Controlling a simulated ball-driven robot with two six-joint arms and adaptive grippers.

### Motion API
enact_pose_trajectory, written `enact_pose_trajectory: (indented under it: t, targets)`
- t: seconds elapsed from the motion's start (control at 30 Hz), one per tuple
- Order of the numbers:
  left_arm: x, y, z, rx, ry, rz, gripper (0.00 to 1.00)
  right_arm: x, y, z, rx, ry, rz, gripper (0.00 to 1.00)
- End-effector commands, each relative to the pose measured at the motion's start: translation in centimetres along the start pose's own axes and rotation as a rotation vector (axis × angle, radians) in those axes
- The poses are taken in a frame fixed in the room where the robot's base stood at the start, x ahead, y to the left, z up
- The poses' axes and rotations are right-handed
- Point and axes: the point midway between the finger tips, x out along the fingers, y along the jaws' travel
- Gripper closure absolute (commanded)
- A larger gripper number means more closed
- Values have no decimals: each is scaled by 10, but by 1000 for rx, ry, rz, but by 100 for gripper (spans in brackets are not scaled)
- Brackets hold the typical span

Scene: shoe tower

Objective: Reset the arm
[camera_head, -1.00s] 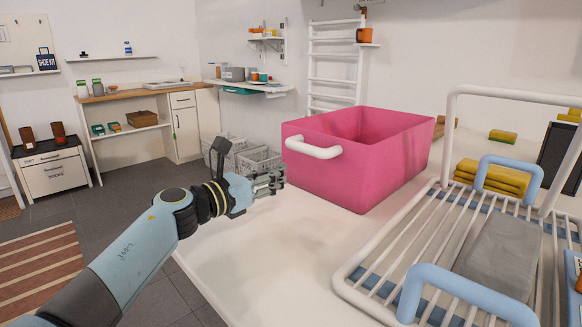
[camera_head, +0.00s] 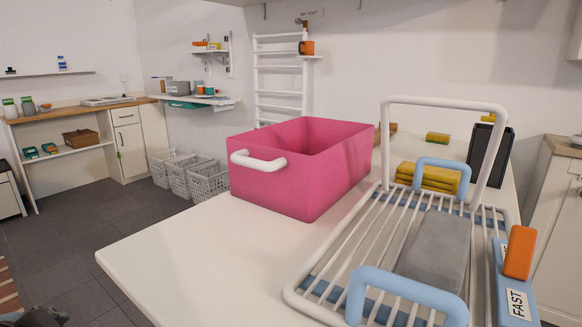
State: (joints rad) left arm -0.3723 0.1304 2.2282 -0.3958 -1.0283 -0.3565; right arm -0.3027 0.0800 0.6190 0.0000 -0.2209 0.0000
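My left arm has almost left the head view. Only a small dark piece, seemingly part of it, shows at the bottom left corner, and I cannot make out gripper fingers there. My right arm and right gripper are not in view. The pink bin (camera_head: 270,192) with a white handle (camera_head: 257,160) stands on the white counter (camera_head: 180,262), with no gripper near it. The white wire rack (camera_head: 312,291) with blue handles stands to its right and holds a grey block (camera_head: 437,249).
Yellow folded cloths (camera_head: 428,178) lie at the rack's far end. An orange and blue item labelled FAST (camera_head: 518,254) is at the rack's right side. White baskets (camera_head: 208,183) stand on the floor behind the counter. The counter's front left is clear.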

Motion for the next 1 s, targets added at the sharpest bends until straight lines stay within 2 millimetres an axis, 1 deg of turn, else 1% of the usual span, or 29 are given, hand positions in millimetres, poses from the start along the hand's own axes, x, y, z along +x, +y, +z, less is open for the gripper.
enact_pose_trajectory:
  t: [0.03, 0.1, 0.2, 0.3, 0.47, 0.5, 0.6, 0.77, 0.87, 0.97, 1.0]
  targets:
    - [-12, 14, 13, -71, -45, 67, 100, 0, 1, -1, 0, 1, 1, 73]
    - [-28, 33, 28, -164, -111, 156, 100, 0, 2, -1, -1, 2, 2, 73]
    - [-51, 56, 45, -265, -195, 261, 100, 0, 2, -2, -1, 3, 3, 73]
    - [-75, 76, 59, -344, -275, 351, 100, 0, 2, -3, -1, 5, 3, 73]
    - [-114, 101, 76, -440, -397, 477, 100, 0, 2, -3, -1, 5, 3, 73]
    - [-124, 107, 80, -459, -428, 506, 100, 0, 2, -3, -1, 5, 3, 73]
    - [-98, 123, 90, -457, -439, 504, 100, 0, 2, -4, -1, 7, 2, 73]
    - [-65, 149, 108, -455, -456, 506, 100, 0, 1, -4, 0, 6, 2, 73]
    - [-44, 168, 124, -455, -469, 508, 100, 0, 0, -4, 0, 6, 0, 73]
    - [-22, 192, 144, -454, -485, 512, 100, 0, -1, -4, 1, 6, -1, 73]
    - [-13, 202, 154, -454, -491, 513, 100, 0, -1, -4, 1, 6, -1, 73]
